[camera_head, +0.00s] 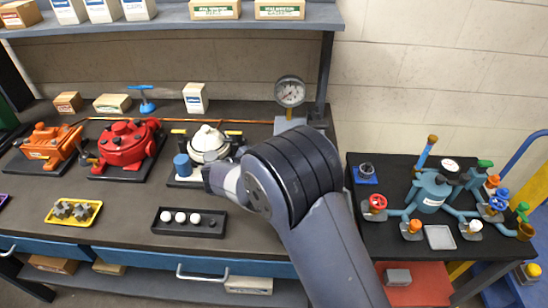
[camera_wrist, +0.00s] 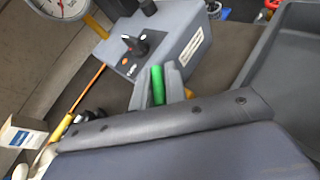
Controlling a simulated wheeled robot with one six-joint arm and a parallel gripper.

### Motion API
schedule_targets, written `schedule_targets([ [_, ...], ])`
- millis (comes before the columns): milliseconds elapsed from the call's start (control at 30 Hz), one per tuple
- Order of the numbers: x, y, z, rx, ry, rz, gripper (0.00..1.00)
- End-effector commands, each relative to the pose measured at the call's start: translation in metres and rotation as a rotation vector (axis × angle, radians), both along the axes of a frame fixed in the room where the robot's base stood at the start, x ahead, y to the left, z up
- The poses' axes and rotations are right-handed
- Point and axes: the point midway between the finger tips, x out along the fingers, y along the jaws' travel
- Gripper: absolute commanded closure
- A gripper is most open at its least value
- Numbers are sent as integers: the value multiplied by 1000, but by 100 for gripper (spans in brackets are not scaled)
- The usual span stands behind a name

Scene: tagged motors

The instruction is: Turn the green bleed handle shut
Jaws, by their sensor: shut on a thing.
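In the wrist view the green bleed handle (camera_wrist: 158,84) stands as a narrow green bar between the grey fingers of my gripper (camera_wrist: 160,88). The fingers are shut on it. Behind the handle is a grey box (camera_wrist: 160,45) with a black knob and an orange button. A round gauge (camera_wrist: 62,3) is at the upper left. In the head view the gauge (camera_head: 290,92) stands at the back right of the bench, and my arm hides the gripper and this handle.
The bench holds a red motor (camera_head: 122,145), an orange motor (camera_head: 48,143) and a white-domed unit (camera_head: 207,141). A black tray (camera_head: 190,232) with white balls lies in front. On the right table is a blue valve assembly (camera_head: 432,192) with coloured knobs.

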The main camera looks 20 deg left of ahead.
Motion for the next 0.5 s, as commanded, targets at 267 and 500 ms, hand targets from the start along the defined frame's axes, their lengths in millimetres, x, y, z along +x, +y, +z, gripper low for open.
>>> schedule_targets([
  [267,1,2,1,6,-5,-258,100],
  [500,1,1,1,4,-3,-483,100],
])
